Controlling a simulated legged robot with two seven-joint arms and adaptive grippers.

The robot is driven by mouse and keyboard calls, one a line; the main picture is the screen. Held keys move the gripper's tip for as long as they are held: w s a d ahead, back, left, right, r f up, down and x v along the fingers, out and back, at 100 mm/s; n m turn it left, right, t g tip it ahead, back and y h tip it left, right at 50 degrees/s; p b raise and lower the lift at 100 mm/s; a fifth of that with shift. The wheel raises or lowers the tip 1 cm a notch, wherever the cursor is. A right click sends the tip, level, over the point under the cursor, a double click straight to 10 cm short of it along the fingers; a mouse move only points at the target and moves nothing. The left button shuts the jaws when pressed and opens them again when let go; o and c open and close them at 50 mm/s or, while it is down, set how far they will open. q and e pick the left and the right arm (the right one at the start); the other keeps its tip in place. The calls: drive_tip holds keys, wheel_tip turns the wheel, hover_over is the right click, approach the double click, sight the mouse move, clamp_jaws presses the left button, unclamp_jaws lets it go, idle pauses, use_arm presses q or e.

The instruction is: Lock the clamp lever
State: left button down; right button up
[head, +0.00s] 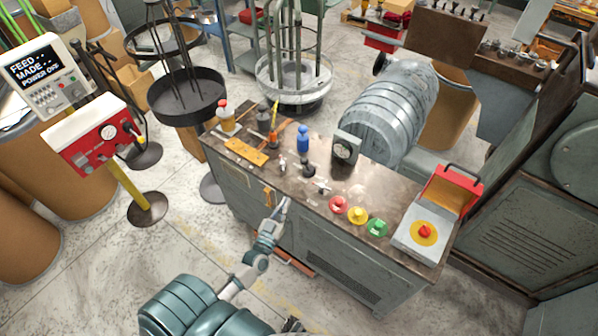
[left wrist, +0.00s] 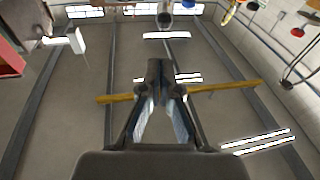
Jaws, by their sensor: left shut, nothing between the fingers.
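The workbench (head: 330,262) has a dark top with several controls. A lever with a blue grip (head: 303,139) stands upright near its middle; it may be the clamp lever, but I cannot tell for sure. Two small metal handles, one left (head: 282,164) and one right (head: 322,187), sit beside it. My left gripper (head: 285,203) is at the bench's front edge, below and apart from the blue grip. In the left wrist view its fingers (left wrist: 160,72) are shut with nothing between them. My right gripper cannot be made out.
Red (head: 337,205), yellow (head: 357,215) and green (head: 377,228) buttons line the bench front. A box with a red button (head: 424,232) stands at the right end. A gauge (head: 345,148) stands behind. A red control panel (head: 93,134) is on the left. Open floor lies in front.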

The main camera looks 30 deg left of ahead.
use_arm(q)
drive_tip(key=w, duration=0.4)
drive_tip(key=w+a+r, duration=0.1)
drive_tip(key=w, duration=0.3)
drive_tip(key=w+a, duration=0.1)
drive_tip(key=w, duration=0.4)
drive_tip(key=shift+r, duration=0.3)
drive_tip(key=shift+w+a, duration=0.15)
drive_tip(key=shift+w, duration=0.25)
drive_tip(key=shift+a, duration=0.2)
use_arm(e)
drive_tip(key=shift+w+a+r, duration=0.1)
drive_tip(key=shift+w+a, duration=0.1)
drive_tip(key=shift+w, duration=0.35)
